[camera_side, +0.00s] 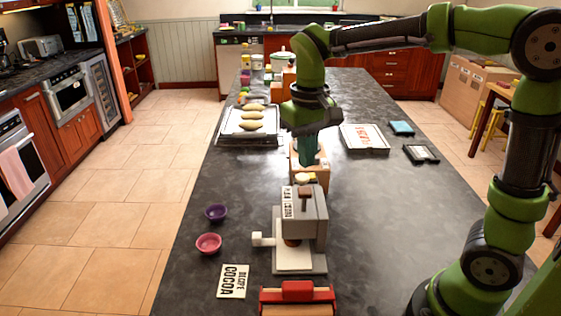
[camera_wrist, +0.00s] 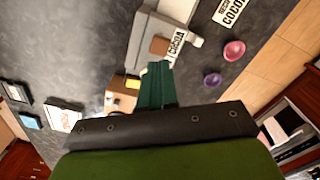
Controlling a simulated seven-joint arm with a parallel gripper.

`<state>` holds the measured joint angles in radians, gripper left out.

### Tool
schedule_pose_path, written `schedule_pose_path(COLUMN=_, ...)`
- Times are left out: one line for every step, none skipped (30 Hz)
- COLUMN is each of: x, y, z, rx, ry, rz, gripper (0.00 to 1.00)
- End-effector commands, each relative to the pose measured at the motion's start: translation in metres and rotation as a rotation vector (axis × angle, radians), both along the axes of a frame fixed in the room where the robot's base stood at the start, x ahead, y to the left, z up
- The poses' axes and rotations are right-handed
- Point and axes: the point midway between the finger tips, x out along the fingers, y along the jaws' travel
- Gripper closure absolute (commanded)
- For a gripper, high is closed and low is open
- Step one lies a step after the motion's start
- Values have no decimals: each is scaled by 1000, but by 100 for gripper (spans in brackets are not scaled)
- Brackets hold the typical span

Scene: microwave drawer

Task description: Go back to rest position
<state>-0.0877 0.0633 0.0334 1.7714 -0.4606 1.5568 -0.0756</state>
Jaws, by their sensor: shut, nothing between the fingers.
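My gripper (camera_side: 306,150) hangs from the green arm over the middle of the dark counter (camera_side: 225,215), pointing down. Its teal fingers are shut with nothing between them, and they also show in the wrist view (camera_wrist: 155,85). Below and around the fingertips in the side view is a small wooden box (camera_side: 322,180) with a yellow and white item (camera_side: 304,178) by it. I cannot tell whether the fingertips touch the box. The grey and white cocoa machine (camera_side: 305,225) stands nearer the camera.
A purple bowl (camera_side: 215,213), a pink bowl (camera_side: 208,243) and a cocoa recipe card (camera_side: 233,281) lie left of the machine. A red-topped box (camera_side: 297,291) is at the front. A tray of loaves (camera_side: 228,137) and a white tray (camera_side: 349,143) lie farther back. The counter's right side is largely clear.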

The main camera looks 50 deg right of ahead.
Motion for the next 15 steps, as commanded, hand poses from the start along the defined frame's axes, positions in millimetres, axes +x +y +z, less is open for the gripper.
schedule_pose_path(x=0, y=0, z=0, rx=0, ry=0, rz=-1, gripper=100)
schedule_pose_path(x=0, y=0, z=0, rx=-1, ry=-2, rz=0, gripper=100)
schedule_pose_path(x=2, y=0, z=0, rx=-1, ry=-9, rz=2, gripper=100)
schedule_pose_path(x=3, y=0, z=-1, rx=0, ry=-16, rz=5, gripper=100)
schedule_pose_path(x=3, y=0, z=-4, rx=2, ry=-21, rz=9, gripper=100)
schedule_pose_path(x=2, y=1, z=-9, rx=7, ry=-28, rz=15, gripper=100)
schedule_pose_path(x=-1, y=2, z=-12, rx=16, ry=-41, rz=18, gripper=100)
schedule_pose_path(x=-4, y=2, z=-13, rx=25, ry=-60, rz=21, gripper=100)
schedule_pose_path(x=-11, y=2, z=-13, rx=40, ry=-92, rz=22, gripper=100)
schedule_pose_path(x=-17, y=2, z=-13, rx=51, ry=-120, rz=22, gripper=100)
schedule_pose_path(x=-22, y=2, z=-12, rx=63, ry=-149, rz=20, gripper=100)
schedule_pose_path(x=-31, y=1, z=-11, rx=80, ry=-190, rz=15, gripper=100)
schedule_pose_path(x=-37, y=1, z=-10, rx=92, ry=-222, rz=10, gripper=100)
schedule_pose_path(x=-44, y=0, z=-9, rx=104, ry=-253, rz=3, gripper=100)
schedule_pose_path(x=-53, y=-1, z=-8, rx=119, ry=-298, rz=-7, gripper=100)
